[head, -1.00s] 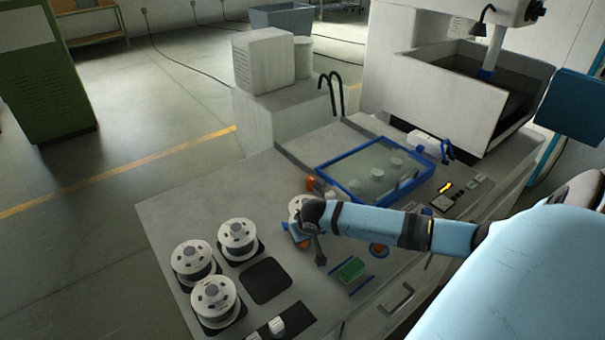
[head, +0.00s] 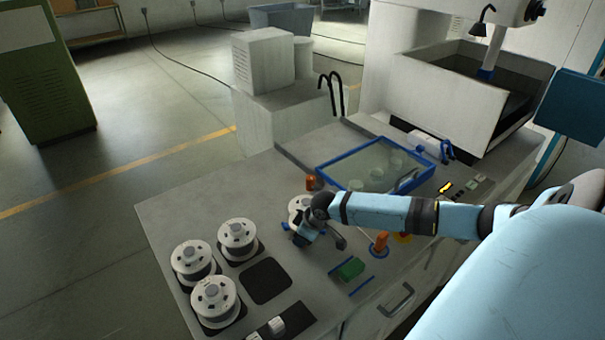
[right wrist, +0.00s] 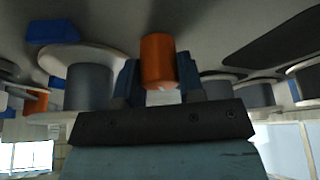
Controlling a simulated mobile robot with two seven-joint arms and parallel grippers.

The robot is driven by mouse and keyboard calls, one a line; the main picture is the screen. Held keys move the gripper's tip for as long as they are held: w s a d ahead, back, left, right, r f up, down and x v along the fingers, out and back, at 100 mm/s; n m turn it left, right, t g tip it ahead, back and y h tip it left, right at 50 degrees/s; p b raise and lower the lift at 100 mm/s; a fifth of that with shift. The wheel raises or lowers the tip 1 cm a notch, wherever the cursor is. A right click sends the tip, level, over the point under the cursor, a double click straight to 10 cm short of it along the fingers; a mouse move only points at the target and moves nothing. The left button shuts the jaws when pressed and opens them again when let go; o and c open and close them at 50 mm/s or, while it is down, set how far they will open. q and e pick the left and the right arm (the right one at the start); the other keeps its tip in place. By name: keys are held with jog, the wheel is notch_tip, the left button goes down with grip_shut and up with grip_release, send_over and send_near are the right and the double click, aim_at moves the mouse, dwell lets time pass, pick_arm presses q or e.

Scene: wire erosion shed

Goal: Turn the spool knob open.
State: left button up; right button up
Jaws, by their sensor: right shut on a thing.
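My right gripper (head: 302,236) is low over the grey bench top, beside a white spool (head: 297,204) partly hidden by my arm. In the right wrist view, its two blue fingers (right wrist: 158,88) are shut on an orange cylindrical knob (right wrist: 157,58). In the head view, the gripper hides this knob, so I cannot tell how far it is turned. My left gripper is not in view.
Several white spools (head: 237,236) stand on dark pads at the left. A blue-rimmed tray (head: 324,172) lies behind my arm. Another orange knob (head: 380,242) and a green block (head: 350,268) are right of the gripper. An orange cylinder (head: 311,183) stands behind it.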

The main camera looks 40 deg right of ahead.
dwell(0.4)
jog(key=o, duration=0.9)
